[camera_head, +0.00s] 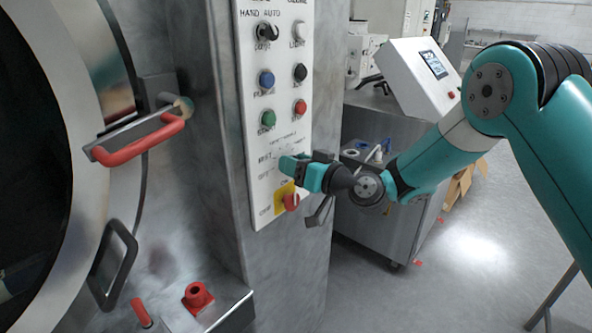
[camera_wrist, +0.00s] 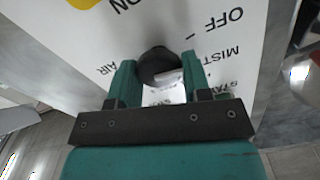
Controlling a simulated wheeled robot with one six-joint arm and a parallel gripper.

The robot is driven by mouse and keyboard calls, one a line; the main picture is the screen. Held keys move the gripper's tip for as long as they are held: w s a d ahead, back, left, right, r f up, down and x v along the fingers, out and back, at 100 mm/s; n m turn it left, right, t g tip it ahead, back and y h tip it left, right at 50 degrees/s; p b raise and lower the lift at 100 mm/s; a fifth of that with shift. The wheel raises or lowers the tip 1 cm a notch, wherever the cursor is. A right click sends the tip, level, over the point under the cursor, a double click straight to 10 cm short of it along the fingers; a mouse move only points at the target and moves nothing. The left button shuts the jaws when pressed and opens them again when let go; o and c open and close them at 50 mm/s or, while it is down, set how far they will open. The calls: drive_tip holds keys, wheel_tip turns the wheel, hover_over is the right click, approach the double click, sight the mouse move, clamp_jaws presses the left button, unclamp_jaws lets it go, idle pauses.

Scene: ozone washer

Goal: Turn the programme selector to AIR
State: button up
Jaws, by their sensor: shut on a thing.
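The programme selector is a dark round knob (camera_wrist: 158,64) on the white control panel (camera_head: 262,150). In the wrist view it sits between the fingers of my gripper (camera_wrist: 158,76), which are closed on its two sides. The labels around it appear upside down: AIR on the left, OFF, MIST and a partly covered one on the right. A pale patch shows at the knob's near edge; I cannot tell which label the knob points to. In the head view my gripper (camera_head: 289,166) reaches the panel from the right and hides the knob.
Below is a red switch (camera_head: 291,202) on a yellow plate. Above are a green button (camera_head: 268,118), a red button (camera_head: 300,107) and more controls. A red-gripped door handle (camera_head: 140,142) stands out left. Open floor lies to the right, beyond a cart (camera_head: 395,235).

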drive_tip(key=n+p, duration=0.3)
drive_tip(key=n, duration=0.8)
drive_tip(key=n+p, duration=0.4)
drive_tip(key=n, duration=0.8)
drive_tip(key=f+n+p, duration=0.1)
drive_tip(key=n+p, duration=0.2)
drive_tip(key=n, duration=0.9)
drive_tip(key=shift+s+a+f, duration=0.1)
drive_tip(key=shift+s, duration=0.1)
idle(0.5)
drive_tip(key=o, duration=0.8)
drive_tip(key=shift+o, duration=0.4)
